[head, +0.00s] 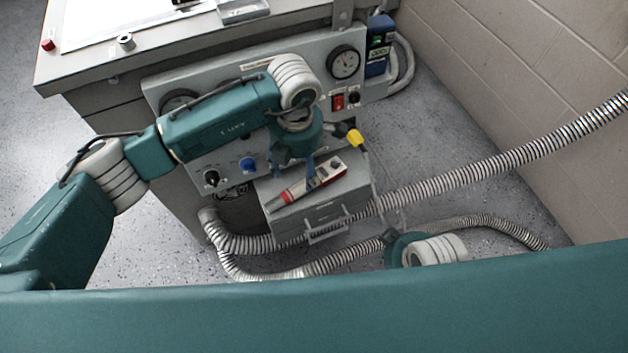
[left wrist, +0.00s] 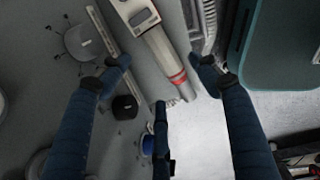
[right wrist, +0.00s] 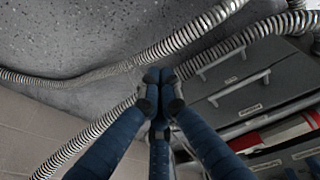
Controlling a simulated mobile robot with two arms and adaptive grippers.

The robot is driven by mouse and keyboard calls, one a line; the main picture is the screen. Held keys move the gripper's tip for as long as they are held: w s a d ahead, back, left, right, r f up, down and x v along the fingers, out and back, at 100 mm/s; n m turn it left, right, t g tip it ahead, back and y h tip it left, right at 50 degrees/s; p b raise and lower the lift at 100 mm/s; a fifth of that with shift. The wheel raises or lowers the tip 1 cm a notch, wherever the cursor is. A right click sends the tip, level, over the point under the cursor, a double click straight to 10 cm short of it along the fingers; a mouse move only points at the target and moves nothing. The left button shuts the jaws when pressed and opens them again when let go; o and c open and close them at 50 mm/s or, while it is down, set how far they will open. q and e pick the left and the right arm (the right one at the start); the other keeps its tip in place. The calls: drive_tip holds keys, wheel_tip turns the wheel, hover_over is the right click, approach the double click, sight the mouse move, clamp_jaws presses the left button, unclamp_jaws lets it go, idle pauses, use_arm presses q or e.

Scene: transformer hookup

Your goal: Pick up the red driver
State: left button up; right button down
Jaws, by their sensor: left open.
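The red driver (head: 310,185), a tool with a pale and red body, a small dark display and a red end, lies on top of a grey drawer box (head: 335,201). My left gripper (head: 296,165) is above it, pointing down, with its blue fingers partly over the tool. In the left wrist view the driver (left wrist: 163,47) shows between and beyond the spread fingers (left wrist: 161,78) of this open, empty gripper. Whether a finger touches it is unclear. In the right wrist view my right gripper (right wrist: 160,84) has its fingertips together with nothing visible between them.
A grey panel with gauges (head: 344,63), knobs and a red switch (head: 338,102) stands behind the box. A yellow-ended part (head: 355,138) is beside my left gripper. Ribbed hoses (head: 500,163) run across the floor and up along the block wall (head: 500,75).

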sight(299, 183)
use_arm(q)
wheel_tip(299, 183, down, 6)
drive_tip(key=shift+f+b, duration=0.15)
drive_tip(key=shift+b, duration=0.35)
drive_tip(key=shift+f, duration=0.4)
use_arm(e)
drive_tip(key=v, duration=0.4)
drive_tip(key=shift+w+d+r, duration=0.1)
drive_tip(key=shift+r, duration=0.25)
use_arm(q)
drive_tip(key=shift+r, duration=0.1)
drive_tip(key=c, duration=1.5)
